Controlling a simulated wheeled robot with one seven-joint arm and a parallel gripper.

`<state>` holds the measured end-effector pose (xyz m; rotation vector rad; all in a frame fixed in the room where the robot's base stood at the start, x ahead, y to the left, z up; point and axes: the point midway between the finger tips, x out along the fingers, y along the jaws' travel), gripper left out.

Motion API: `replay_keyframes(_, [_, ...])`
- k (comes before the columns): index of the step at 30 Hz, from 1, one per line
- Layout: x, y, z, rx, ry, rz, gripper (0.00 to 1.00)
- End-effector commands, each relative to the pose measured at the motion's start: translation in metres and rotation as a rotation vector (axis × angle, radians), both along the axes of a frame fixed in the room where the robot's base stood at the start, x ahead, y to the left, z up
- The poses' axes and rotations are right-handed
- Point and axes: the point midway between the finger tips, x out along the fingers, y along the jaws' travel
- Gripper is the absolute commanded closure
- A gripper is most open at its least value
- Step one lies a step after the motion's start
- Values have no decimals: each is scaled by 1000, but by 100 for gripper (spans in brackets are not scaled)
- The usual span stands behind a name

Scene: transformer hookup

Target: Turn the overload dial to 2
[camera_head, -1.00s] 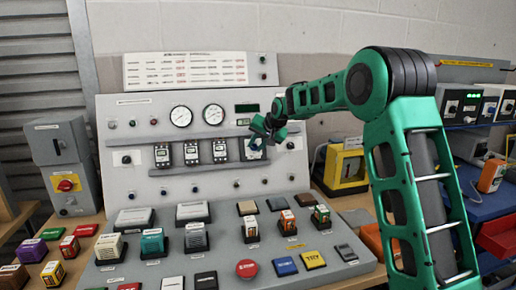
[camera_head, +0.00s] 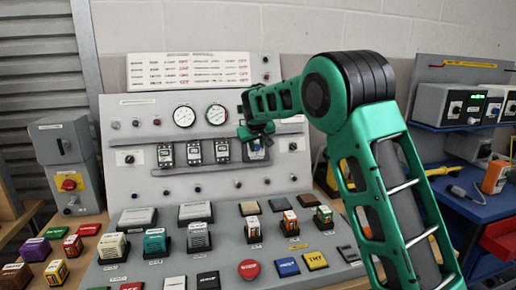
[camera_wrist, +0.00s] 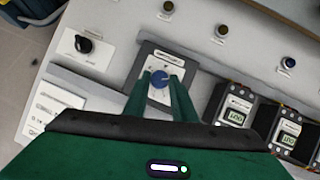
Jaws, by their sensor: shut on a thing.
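The overload dial (camera_wrist: 159,79) is a small blue round knob on a white-faced unit (camera_wrist: 168,61) with a grey surround, near the middle of the wrist view. My gripper (camera_wrist: 163,78) has its two green fingers on either side of the dial, shut on it. The scale marks around the dial are too small and partly covered, so its setting cannot be read. In the head view, my gripper (camera_head: 257,129) is at the panel, over the upper part of the rightmost unit (camera_head: 257,152) in the row, and hides the dial there.
Several breaker-like units with displays (camera_wrist: 236,112) stand beside the dial unit. A black rotary switch (camera_wrist: 84,44) is on the other side. Below the panel, the sloped desk (camera_head: 226,258) holds several blocks and buttons. A yellow-framed device (camera_head: 330,176) stands right of the panel.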

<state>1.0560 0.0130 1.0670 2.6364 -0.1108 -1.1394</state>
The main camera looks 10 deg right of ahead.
Motion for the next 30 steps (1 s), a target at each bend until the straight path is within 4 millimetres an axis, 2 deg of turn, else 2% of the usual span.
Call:
replay_keyframes(1, [-2, 1, -6, -16, 12, 5, 99])
replay_keyframes(21, [-2, -1, -7, -69, 12, 22, 99])
replay_keyframes(22, [-2, -1, -7, -69, 12, 22, 69])
replay_keyframes(23, [-2, -1, -7, -69, 11, 22, 62])
replay_keyframes(24, [-2, -1, -6, -69, 10, 22, 58])
replay_keyframes(30, [-1, 0, -3, -68, 5, 23, 58])
